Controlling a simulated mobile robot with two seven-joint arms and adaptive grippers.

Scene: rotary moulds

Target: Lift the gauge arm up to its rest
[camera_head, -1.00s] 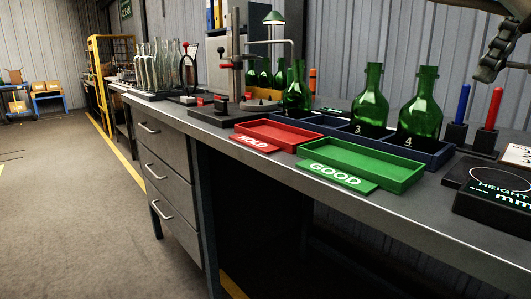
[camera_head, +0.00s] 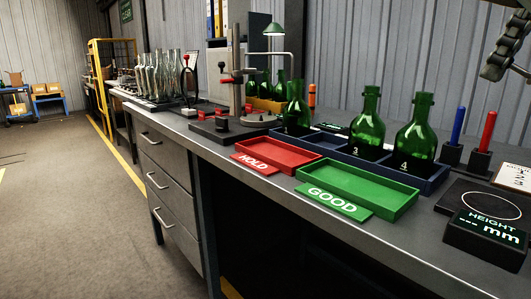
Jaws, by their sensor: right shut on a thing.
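A grey upright column (camera_head: 236,62) stands on a dark base with a round plate (camera_head: 252,121), toward the far part of the bench. A short arm with a red handle (camera_head: 227,80) is on this column and looks roughly level; it seems to be the gauge arm. Its rest cannot be made out. My right gripper (camera_head: 490,72) shows only in part at the upper right edge, dark and jointed, high above the bench and well apart from the column. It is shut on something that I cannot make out. My left gripper is out of view.
A red HOLD tray (camera_head: 240,160) and green GOOD tray (camera_head: 383,217) lie at the bench front. Green bottles (camera_head: 369,118) stand in a blue rack (camera_head: 436,178) behind. A height display (camera_head: 487,238) is at right. Clear bottles (camera_head: 151,75) stand at the far left.

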